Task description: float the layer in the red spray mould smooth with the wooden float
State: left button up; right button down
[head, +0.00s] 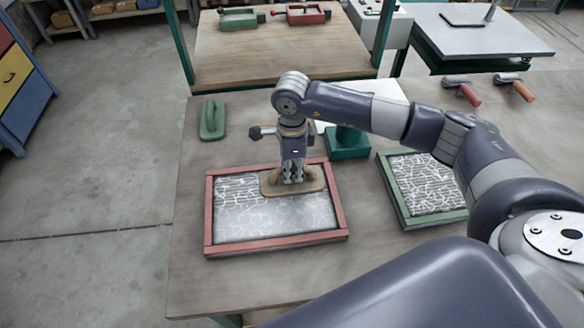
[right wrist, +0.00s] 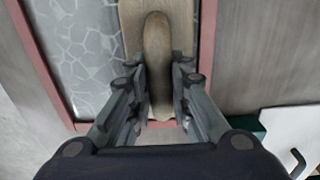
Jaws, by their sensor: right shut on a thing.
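The red spray mould (head: 278,241) lies on the table, a red frame around a grey layer (head: 270,218) with a white crackled pattern. The front part of the layer looks paler and more even than the back left part. My right gripper (head: 293,178) is shut on the handle of the wooden float (head: 308,187) and holds it flat over the back right part of the layer. In the right wrist view the fingers (right wrist: 158,85) sit on both sides of the float's handle (right wrist: 157,40). Whether the float touches the layer is hard to tell. My left gripper is not seen.
A green mould (head: 435,218) with a similar crackled layer lies to the right. Two trowels (head: 468,94) (head: 522,90) lie at the back right. A green block (head: 347,145) stands behind the red mould.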

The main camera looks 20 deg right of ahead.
aim_at(269, 178)
jog(key=shift+f, duration=0.2)
